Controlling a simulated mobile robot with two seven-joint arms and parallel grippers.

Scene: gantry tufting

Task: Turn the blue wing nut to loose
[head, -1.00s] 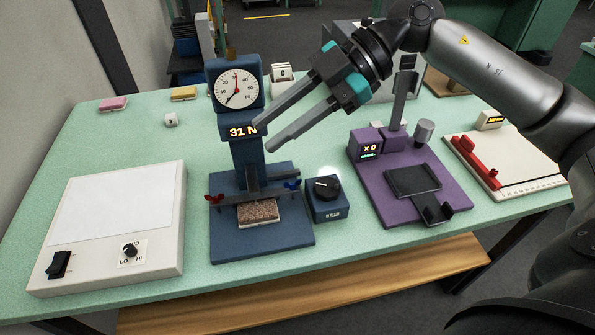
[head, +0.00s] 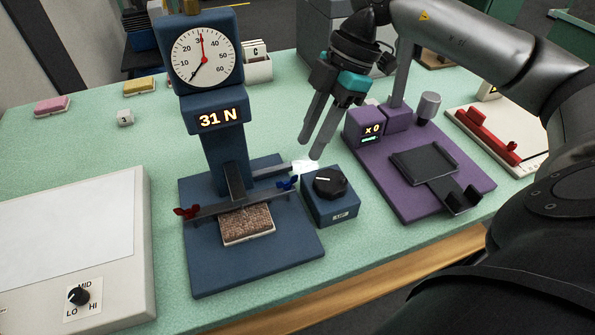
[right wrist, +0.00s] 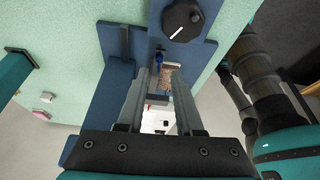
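The blue wing nut (head: 287,183) sits at the right end of the clamp bar on the dark blue gauge stand (head: 252,264). A red wing nut (head: 187,212) sits at the bar's left end. My right gripper (head: 310,148) is open and empty, its fingers pointing down, above and behind the blue wing nut and apart from it. In the right wrist view the blue wing nut (right wrist: 159,58) shows beyond the gap between the fingertips. A brown tufted sample (head: 247,222) lies under the bar. My left gripper is not in view.
A dark blue box with a black knob (head: 329,182) stands close right of the wing nut. The gauge column, with a dial (head: 203,58) and a 31 N display (head: 219,117), rises to the left. A purple stand (head: 388,198) is further right.

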